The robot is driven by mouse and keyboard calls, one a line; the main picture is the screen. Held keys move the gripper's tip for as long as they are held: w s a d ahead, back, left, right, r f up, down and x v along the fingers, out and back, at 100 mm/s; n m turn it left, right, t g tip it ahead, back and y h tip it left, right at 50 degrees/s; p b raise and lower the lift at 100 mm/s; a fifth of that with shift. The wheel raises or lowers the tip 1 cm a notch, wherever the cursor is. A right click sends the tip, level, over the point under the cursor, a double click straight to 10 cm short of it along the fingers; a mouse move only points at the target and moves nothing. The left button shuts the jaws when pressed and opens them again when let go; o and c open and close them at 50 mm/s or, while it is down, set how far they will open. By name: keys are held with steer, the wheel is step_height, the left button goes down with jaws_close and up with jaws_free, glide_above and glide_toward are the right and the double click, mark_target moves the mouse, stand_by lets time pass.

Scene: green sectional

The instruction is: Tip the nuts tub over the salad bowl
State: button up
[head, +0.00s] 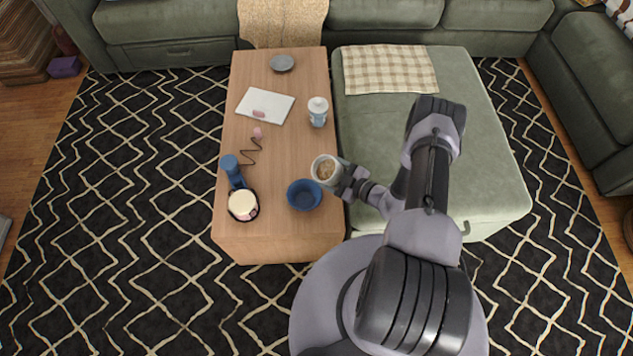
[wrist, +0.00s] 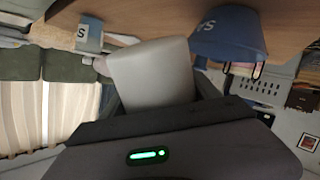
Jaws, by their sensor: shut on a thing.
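The nuts tub (head: 339,174) is a pale grey-white cup with brown contents showing in its open mouth, above the right edge of the wooden table. My gripper (head: 345,184) is shut on it from the lower right. The tub (wrist: 152,75) fills the middle of the wrist view, between my fingers (wrist: 160,105); its contents are hidden there. The salad bowl (head: 304,195) is dark blue and stands upright on the table, just left of and nearer than the tub. The bowl (wrist: 228,36) also shows in the wrist view with pale lettering. I cannot tell the tub's exact tilt.
On the table (head: 285,228) are a white-and-blue jar (head: 318,112), a blue upright container (head: 231,168), a dark-rimmed round item with a pale top (head: 243,205), a white board (head: 265,106) and a grey dish (head: 282,63). A green ottoman (head: 470,130) borders the right side.

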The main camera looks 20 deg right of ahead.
steer(key=shift+d+f+n, duration=0.2)
steer(key=shift+f+n, duration=0.1)
steer(key=shift+f, duration=0.35)
steer(key=shift+h, duration=0.4)
steer(key=shift+d+f+n, duration=0.15)
steer(key=shift+f+n, duration=0.15)
steer(key=shift+g, duration=0.3)
steer(key=shift+d+f+n+h, duration=0.2)
steer(key=shift+n+h, duration=0.1)
steer(key=shift+h, duration=0.2)
steer(key=shift+f+p, duration=0.15)
steer(key=shift+p, duration=0.15)
